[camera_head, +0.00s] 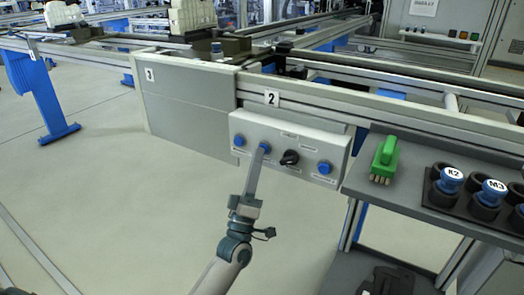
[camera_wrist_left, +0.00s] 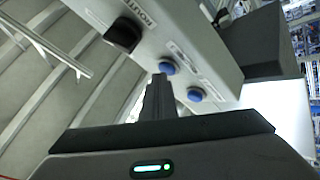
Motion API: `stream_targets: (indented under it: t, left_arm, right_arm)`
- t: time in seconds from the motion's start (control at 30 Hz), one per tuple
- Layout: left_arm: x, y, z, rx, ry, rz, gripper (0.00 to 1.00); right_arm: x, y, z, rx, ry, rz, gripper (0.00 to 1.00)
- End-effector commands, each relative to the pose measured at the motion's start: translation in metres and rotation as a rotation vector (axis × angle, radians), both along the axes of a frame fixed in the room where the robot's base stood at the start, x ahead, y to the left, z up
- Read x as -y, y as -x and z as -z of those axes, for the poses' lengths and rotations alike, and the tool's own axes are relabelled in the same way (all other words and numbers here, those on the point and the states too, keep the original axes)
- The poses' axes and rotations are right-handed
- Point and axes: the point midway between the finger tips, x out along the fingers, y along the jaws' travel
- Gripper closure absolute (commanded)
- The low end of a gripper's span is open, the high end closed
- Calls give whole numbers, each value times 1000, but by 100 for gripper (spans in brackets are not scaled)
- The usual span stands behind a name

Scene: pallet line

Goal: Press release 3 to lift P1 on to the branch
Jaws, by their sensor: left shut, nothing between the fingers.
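A light grey control box (camera_head: 290,146) hangs on the conveyor's front rail under the label 2. It has a blue button at its left end (camera_head: 239,140), a second blue button (camera_head: 265,147), a black knob (camera_head: 289,157) and a blue button at the right (camera_head: 324,167). My left gripper (camera_head: 262,154) is shut and empty, its tip at the second blue button. In the left wrist view the fingers (camera_wrist_left: 158,84) end just beside that button (camera_wrist_left: 168,67); I cannot tell whether they touch. The button labels are too small to read. Which carrier is P1 cannot be told.
White parts stand on carriers at the back left (camera_head: 62,14) and behind the panel marked 3 (camera_head: 193,16). A grey shelf (camera_head: 420,190) at the right holds a green tool (camera_head: 384,158) and blue-topped pieces labelled K2 (camera_head: 450,180) and M3 (camera_head: 490,190).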

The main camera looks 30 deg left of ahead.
Motion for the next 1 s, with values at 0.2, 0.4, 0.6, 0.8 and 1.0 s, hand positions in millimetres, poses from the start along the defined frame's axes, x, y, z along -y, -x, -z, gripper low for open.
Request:
stream_targets:
  t: [0.2, 0.4, 0.6, 0.8, 1.0]
  left_arm:
    - [0, 0, 0, -1, -1, 1, 100]
    - [0, 0, 0, -1, -1, 1, 100]
    - [0, 3, 0, -1, 0, 0, 100]
    - [0, 12, 0, -1, 0, 0, 100]
    - [0, 17, 0, -1, 0, 0, 100]
  right_arm:
    - [0, 0, 0, 0, 0, 0, 61]
    - [0, 0, 0, 0, 0, 0, 61]
    - [0, 0, -2, 0, 0, 0, 61]
    - [0, 0, -6, 0, 0, 0, 61]
    - [0, 0, -8, 0, 0, 0, 61]
